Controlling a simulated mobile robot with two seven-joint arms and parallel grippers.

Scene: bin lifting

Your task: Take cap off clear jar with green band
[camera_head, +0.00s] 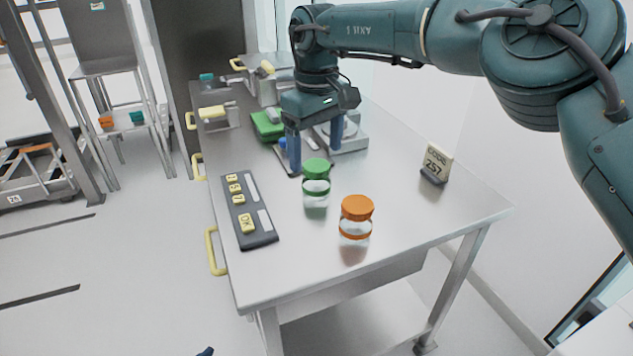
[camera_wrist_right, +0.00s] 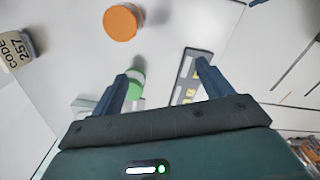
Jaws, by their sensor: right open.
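The clear jar with the green band (camera_head: 316,199) stands upright on the steel table, with its green cap (camera_head: 316,168) on top. My right gripper (camera_head: 316,158) is open and empty, its blue fingers pointing down just behind the cap. In the right wrist view the green cap (camera_wrist_right: 136,89) is partly hidden by one finger of the right gripper (camera_wrist_right: 164,72). A small dark blue tip at the bottom edge of the head view may be my left gripper (camera_head: 205,351); its jaws do not show.
A clear jar with an orange cap (camera_head: 357,207) stands close in front and right. A dark panel (camera_head: 249,222) with yellow keys lies left. A code 257 sign (camera_head: 436,164) stands right. Behind are a scale (camera_head: 351,143) and a green block (camera_head: 266,127).

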